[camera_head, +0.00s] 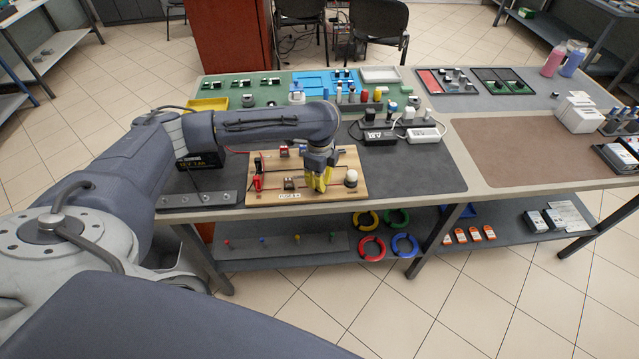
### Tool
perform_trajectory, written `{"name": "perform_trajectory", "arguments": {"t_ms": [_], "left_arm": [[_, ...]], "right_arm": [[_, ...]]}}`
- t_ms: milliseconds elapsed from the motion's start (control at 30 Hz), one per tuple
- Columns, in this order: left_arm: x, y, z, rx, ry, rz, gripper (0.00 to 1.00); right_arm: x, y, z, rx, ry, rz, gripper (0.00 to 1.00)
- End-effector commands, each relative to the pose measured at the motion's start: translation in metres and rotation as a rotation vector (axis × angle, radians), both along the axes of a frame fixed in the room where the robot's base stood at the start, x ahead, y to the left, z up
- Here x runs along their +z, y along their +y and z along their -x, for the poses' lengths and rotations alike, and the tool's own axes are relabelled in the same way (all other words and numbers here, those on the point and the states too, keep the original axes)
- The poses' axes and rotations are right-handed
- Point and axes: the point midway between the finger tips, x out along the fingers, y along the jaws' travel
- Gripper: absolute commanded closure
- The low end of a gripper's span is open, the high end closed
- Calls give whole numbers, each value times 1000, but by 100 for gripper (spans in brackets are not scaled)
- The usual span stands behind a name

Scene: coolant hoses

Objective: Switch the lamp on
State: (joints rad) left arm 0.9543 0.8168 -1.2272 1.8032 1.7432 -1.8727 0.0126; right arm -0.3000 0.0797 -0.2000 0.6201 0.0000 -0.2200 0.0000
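A wooden circuit board (342,194) lies near the front edge of the table. A lamp with a pale round bulb (351,177) stands at its right side; I see no clear glow. A small dark part, perhaps a switch (290,184), sits at the front middle of the board. My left gripper (320,187), with yellow fingers, points down over the board between that part and the lamp. Its fingers look close together, but I cannot tell whether they are shut or touch anything. They hide part of the board. My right gripper is not in view.
A red and black part (257,180) stands at the board's left edge. A power strip (400,118) with plugs and adapters lies behind the board. A dark supply with a display (200,161) sits to the left. The brown mat (530,150) is mostly clear.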

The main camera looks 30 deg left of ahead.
Motion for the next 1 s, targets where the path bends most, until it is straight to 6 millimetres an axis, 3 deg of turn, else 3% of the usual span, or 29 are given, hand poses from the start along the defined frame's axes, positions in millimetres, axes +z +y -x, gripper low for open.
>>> {"name": "perform_trajectory", "arguments": {"t_ms": [600,1000], "left_arm": [[43,0,-1,-1,-3,-1,100],[59,0,0,-1,-1,0,100]], "right_arm": [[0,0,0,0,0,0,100],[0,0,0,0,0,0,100]]}}
